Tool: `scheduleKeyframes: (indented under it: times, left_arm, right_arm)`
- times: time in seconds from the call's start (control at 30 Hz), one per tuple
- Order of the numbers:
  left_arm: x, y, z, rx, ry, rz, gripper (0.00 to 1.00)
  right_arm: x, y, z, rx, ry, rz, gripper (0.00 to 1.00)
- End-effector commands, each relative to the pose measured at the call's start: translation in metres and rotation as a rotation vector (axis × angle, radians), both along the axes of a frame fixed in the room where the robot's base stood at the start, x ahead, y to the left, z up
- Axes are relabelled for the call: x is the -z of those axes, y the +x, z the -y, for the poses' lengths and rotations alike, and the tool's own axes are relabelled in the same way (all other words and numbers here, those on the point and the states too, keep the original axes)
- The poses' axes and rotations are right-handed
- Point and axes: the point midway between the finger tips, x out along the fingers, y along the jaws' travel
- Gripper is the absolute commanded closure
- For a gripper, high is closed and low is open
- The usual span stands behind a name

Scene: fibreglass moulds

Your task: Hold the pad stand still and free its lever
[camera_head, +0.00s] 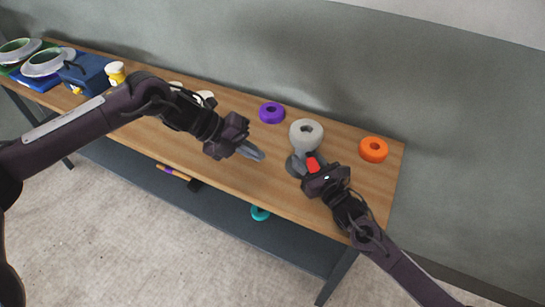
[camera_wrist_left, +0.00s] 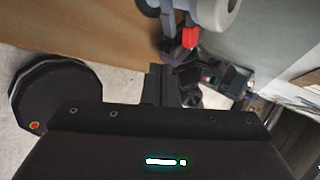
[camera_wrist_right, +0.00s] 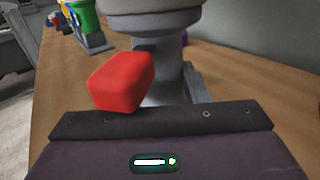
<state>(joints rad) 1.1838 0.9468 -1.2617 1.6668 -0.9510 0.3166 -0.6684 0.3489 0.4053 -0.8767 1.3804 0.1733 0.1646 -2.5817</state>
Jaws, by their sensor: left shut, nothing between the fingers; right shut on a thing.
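The pad stand (camera_head: 306,133) is grey with a round ringed top and stands near the right end of the bench. Its red lever end (camera_head: 312,165) shows beside my right gripper. In the right wrist view the red lever end (camera_wrist_right: 120,80) is left of the grey post (camera_wrist_right: 165,75). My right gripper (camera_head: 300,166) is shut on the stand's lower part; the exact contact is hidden. My left gripper (camera_head: 250,152) is shut and empty, left of the stand and apart from it. The red lever (camera_wrist_left: 190,38) also shows in the left wrist view.
A purple ring (camera_head: 271,112) lies behind left of the stand and an orange ring (camera_head: 373,149) to its right. A blue box (camera_head: 85,73), a yellow-and-white jar (camera_head: 115,73) and grey round moulds (camera_head: 45,63) are far left. A teal ring (camera_head: 260,213) sits on the lower shelf.

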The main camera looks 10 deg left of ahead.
Motion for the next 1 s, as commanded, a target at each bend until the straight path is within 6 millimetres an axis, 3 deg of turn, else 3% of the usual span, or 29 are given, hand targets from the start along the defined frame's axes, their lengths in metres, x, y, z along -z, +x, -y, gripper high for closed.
scheduleKeyframes:
  times: [0.23,0.7,0.87,1.0]
  left_arm:
    - [-0.021,-0.008,-0.021,-0.001,0.000,0.000,1.00]
    - [-0.023,-0.009,-0.023,0.001,0.000,-0.001,0.99]
    - [-0.025,-0.007,-0.014,0.006,0.008,-0.007,0.78]
    - [-0.029,-0.001,0.017,0.029,0.056,-0.035,0.59]
  right_arm:
    - [0.001,0.000,0.000,-0.001,0.000,-0.001,0.95]
    - [0.001,-0.001,-0.001,-0.002,0.000,-0.001,0.95]
    - [0.001,-0.001,-0.001,-0.002,0.001,-0.002,0.95]
    - [0.000,-0.001,-0.001,-0.002,0.001,-0.002,0.95]
